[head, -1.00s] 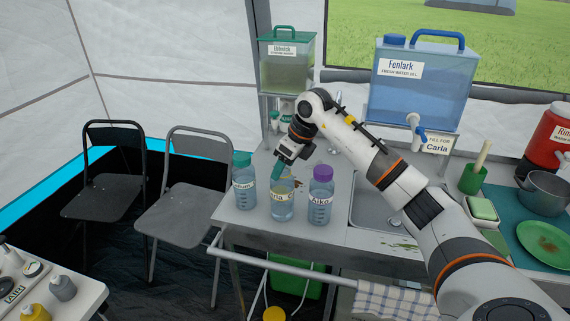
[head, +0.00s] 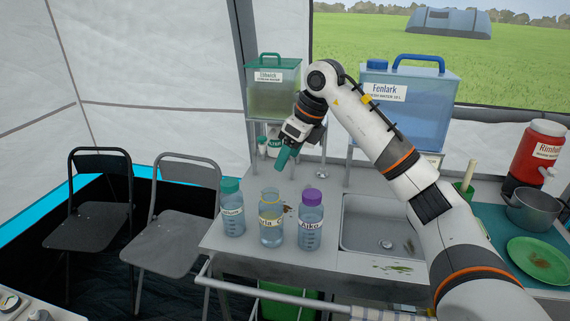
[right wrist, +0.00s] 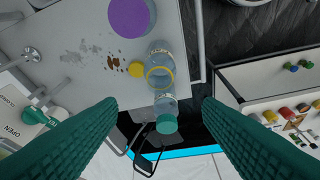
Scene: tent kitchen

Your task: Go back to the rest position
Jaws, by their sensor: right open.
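My right gripper (head: 285,158) has teal fingers. It is open and empty, above and behind the row of three bottles. In the right wrist view its two fingers (right wrist: 160,108) stand wide apart with nothing held between them. The middle bottle (head: 271,228) has a yellow rim and seems to have no cap on. The teal-capped bottle (head: 232,217) stands to its left and the purple-capped bottle (head: 311,228) to its right. All three stand upright on the counter (head: 330,270). A small yellow piece (right wrist: 137,69) lies beside the middle bottle in the right wrist view. My left gripper is not in view.
The sink (head: 375,225) is right of the bottles. The blue Fenlark water tank (head: 425,115) and a green-lidded tank (head: 275,95) stand at the back. A pot (head: 535,210) and green plate (head: 540,260) are at the right. Two folding chairs (head: 175,235) stand left of the counter.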

